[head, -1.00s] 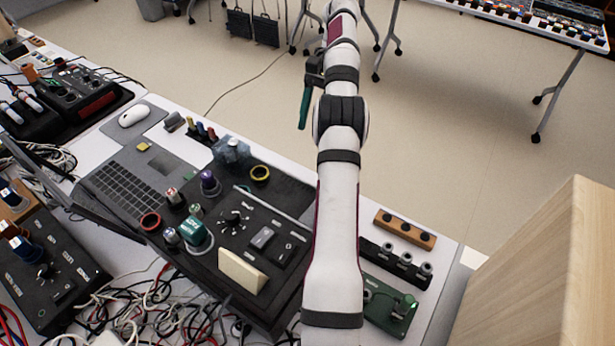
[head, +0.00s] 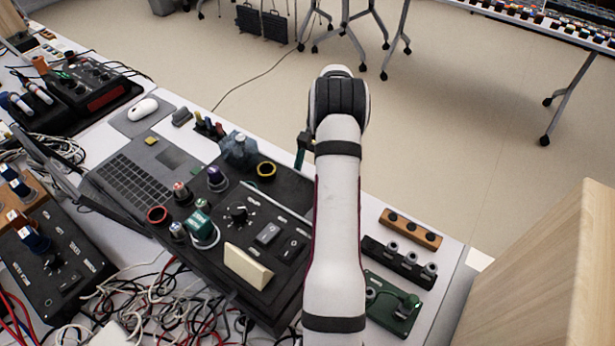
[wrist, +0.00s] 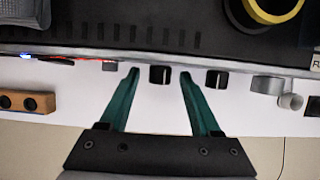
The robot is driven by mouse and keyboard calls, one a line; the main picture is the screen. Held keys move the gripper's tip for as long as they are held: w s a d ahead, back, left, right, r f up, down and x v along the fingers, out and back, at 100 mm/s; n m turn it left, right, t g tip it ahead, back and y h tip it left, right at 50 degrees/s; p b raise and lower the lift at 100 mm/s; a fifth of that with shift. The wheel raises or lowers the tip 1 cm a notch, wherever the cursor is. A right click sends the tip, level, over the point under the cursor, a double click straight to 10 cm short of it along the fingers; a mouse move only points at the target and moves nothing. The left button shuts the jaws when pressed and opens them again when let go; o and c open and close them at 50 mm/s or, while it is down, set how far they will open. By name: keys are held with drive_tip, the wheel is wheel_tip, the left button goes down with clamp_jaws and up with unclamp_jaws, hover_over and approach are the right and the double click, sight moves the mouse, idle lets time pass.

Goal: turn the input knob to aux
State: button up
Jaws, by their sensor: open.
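A dark control panel (head: 222,262) lies on the white table in the head view. On it a black knob (head: 239,214) sits inside a ring of white marks; it looks like the input knob, but its labels and pointer setting are too small to read. My gripper (wrist: 158,75) is open in the wrist view, with two teal fingers apart over the white table strip near a dark unit's edge. A small black cylinder (wrist: 160,76) shows between the fingertips, and I cannot tell if they touch it. In the head view my arm hides most of the gripper.
A cream block (head: 247,266), a yellow ring (head: 266,170), a red ring (head: 157,215) and a green-capped knob (head: 201,229) stand up from the panel. A laptop (head: 138,181) lies at its left. Tangled cables (head: 165,302) lie in front. A wooden panel (head: 545,270) rises at right.

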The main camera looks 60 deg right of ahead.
clamp_jaws()
drive_tip(key=shift+w+g, duration=0.1)
drive_tip(key=shift+g, duration=0.2)
drive_tip(key=shift+w+f+m+g, duration=0.1)
drive_tip(key=shift+w+m+g, duration=0.15)
drive_tip(key=shift+g, duration=0.9)
drive_tip(key=shift+w+f+m+g, duration=0.15)
drive_tip(key=shift+m+g, duration=0.2)
drive_tip(key=shift+g, duration=0.8)
drive_tip(key=shift+r, duration=0.1)
unclamp_jaws()
